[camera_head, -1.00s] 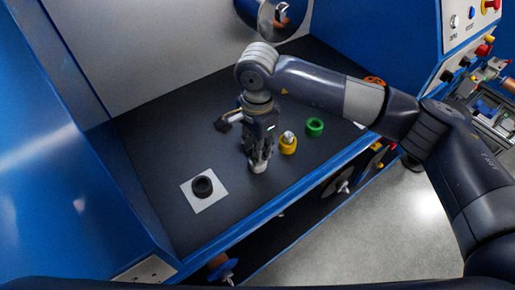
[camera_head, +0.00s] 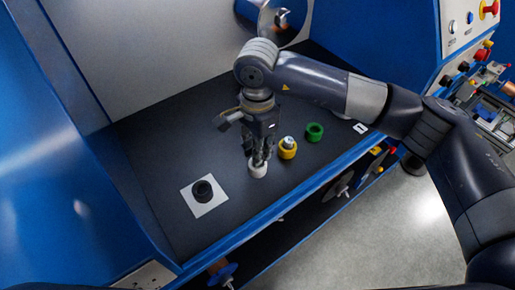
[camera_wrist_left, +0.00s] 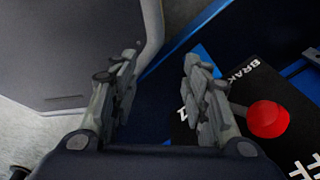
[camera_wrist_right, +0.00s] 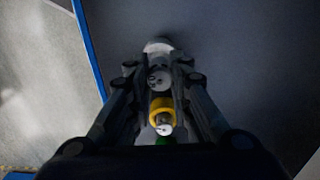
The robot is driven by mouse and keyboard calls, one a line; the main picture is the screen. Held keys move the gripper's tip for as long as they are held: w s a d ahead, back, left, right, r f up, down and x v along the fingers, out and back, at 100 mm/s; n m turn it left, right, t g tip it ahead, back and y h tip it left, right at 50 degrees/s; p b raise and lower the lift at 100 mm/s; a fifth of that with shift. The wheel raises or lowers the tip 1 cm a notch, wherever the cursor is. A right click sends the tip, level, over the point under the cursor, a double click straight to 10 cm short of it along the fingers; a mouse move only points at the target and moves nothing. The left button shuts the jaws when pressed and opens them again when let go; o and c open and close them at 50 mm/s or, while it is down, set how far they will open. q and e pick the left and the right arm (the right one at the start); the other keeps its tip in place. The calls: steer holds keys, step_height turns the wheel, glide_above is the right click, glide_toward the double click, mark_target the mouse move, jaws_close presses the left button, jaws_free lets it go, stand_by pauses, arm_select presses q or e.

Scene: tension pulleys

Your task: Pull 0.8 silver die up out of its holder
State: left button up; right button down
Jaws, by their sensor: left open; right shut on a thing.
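My right gripper (camera_head: 259,158) points down and is shut on a small silver die (camera_wrist_right: 160,80), whose round top face with dark marking shows between the fingers in the right wrist view. The marking is too small to read surely. A white holder (camera_head: 257,170) stands on the dark bench just below the fingertips; it also shows past the fingers in the right wrist view (camera_wrist_right: 158,45). Whether the die is fully clear of it I cannot tell. My left gripper (camera_wrist_left: 158,95) is open and empty, away from the bench top, near a red knob (camera_wrist_left: 268,119).
A yellow holder (camera_head: 288,152) with another silver die (camera_head: 288,141) stands close right of my right gripper. A green holder (camera_head: 315,131) is further right. A black holder (camera_head: 202,191) sits on a white square (camera_head: 212,205) at left. The bench's left part is clear.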

steer(key=shift+r, duration=0.1)
stand_by(0.3)
steer(key=shift+r+p, duration=0.45)
steer(key=shift+r, duration=1.5)
